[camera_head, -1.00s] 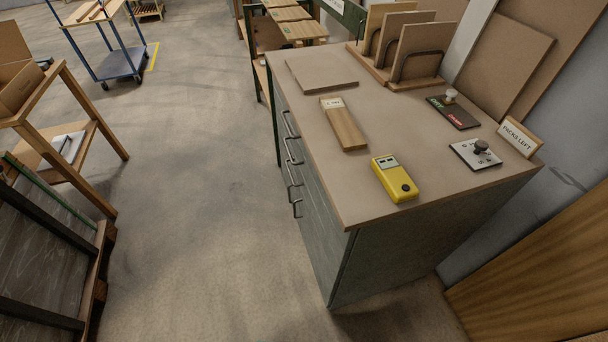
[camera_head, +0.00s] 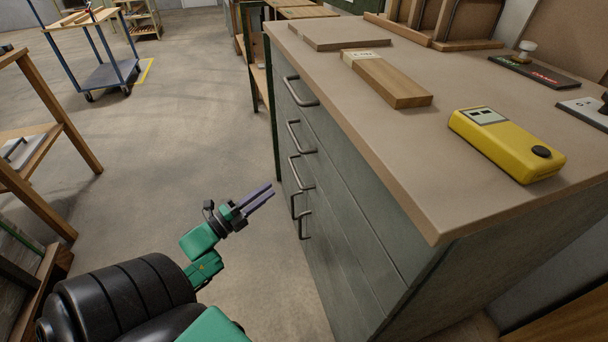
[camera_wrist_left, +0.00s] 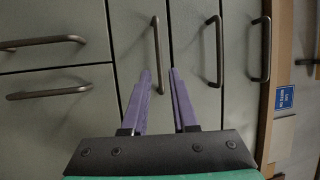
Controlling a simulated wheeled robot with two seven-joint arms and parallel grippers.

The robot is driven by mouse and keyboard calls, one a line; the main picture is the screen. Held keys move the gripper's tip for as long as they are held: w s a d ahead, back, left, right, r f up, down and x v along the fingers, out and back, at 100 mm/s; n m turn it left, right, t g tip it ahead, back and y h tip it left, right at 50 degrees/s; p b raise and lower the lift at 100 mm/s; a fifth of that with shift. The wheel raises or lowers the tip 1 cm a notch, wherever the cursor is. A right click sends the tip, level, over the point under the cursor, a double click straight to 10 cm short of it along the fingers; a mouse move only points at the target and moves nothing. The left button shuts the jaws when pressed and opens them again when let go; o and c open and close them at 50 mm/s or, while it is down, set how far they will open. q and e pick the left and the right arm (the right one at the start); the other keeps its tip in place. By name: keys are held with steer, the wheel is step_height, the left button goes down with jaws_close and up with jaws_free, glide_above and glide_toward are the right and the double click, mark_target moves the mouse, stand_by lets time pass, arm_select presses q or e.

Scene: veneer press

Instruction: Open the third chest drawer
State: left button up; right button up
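The grey-green chest (camera_head: 345,205) stands on the right with its drawer front facing left. All its drawers look shut. The third handle from the top (camera_head: 301,172) is a dark metal bar; it also shows in the left wrist view (camera_wrist_left: 157,55). My left gripper (camera_head: 271,191) has two purple fingers, apart and empty, pointing at the chest front near the third handle. In the left wrist view the fingertips (camera_wrist_left: 159,71) lie either side of that handle's line; I see no contact. My right gripper is in neither view.
Above are the second handle (camera_head: 300,136) and top handle (camera_head: 300,92). Two upright handles (camera_wrist_left: 42,42) sit on the lower fronts. A yellow meter (camera_head: 505,143) and wooden block (camera_head: 387,80) lie on the chest top. The floor (camera_head: 165,170) left of the chest is clear.

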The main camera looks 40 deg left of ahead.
mark_target(295, 170)
arm_select(q)
steer(key=b+x, duration=0.1)
steer(key=x, duration=1)
steer(key=shift+a+f+b, duration=0.1)
steer(key=shift+f+b, duration=0.05)
steer(key=shift+b, duration=0.2)
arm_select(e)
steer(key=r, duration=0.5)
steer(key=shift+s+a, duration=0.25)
arm_select(q)
jaws_close()
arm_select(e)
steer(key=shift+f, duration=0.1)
